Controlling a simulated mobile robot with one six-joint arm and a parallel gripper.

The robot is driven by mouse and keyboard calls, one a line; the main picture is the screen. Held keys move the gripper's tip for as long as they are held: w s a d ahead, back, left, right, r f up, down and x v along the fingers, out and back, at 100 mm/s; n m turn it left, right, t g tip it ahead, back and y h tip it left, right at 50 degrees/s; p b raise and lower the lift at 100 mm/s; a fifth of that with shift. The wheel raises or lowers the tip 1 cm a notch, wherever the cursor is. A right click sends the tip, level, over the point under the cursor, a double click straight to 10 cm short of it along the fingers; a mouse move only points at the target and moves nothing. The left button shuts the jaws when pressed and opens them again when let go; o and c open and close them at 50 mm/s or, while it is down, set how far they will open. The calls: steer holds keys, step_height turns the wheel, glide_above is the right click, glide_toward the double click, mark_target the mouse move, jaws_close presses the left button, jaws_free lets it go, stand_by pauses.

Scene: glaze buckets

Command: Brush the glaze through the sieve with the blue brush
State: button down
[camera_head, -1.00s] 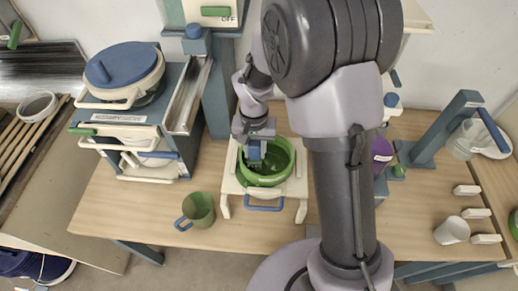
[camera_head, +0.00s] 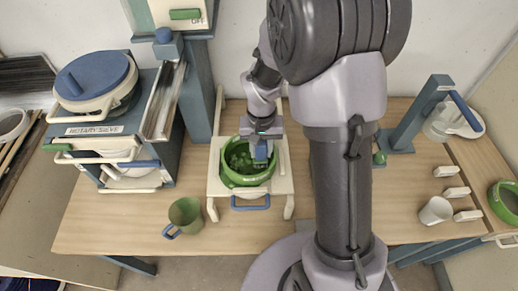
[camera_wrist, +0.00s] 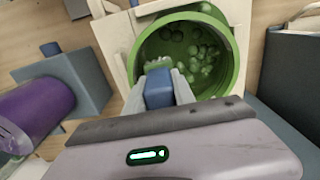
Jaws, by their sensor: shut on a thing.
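A green sieve bowl (camera_head: 228,179) sits in a cream stand (camera_head: 283,183) in the middle of the workbench. Green glaze with paler round lumps lies in it; the lumps show clearly in the wrist view (camera_wrist: 205,65). My gripper (camera_head: 262,143) is over the right part of the bowl, pointing down. It is shut on the blue brush, whose blue handle shows between the fingers in the wrist view (camera_wrist: 158,88). Pale bristles (camera_wrist: 158,64) show at the brush's far end, inside the bowl. Whether they touch the mesh I cannot tell.
A green mug with a blue handle (camera_head: 186,214) stands left of the stand. A rotary sieve unit (camera_head: 97,130) is further left. A purple cylinder (camera_wrist: 35,115) lies beside a blue-grey block in the wrist view.

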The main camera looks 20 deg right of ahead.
mark_target(250, 161)
steer(key=w+a, duration=0.1)
steer(key=a, duration=0.1)
steer(key=w+a, duration=0.1)
steer(key=a, duration=0.1)
steer(key=w+a, duration=0.1)
steer(key=a, duration=0.1)
steer(key=shift+a+f, duration=0.1)
steer(key=shift+a, duration=0.1)
steer(key=shift+s, duration=0.1)
steer(key=shift+s+d, duration=0.3)
steer(key=shift+d, duration=0.6)
steer(key=shift+s+d, duration=0.25)
steer(key=shift+d, duration=0.6)
step_height(250, 161, up, 9)
steer(key=p, duration=0.6)
steer(key=shift+p, duration=0.3)
steer(key=shift+w, duration=0.1)
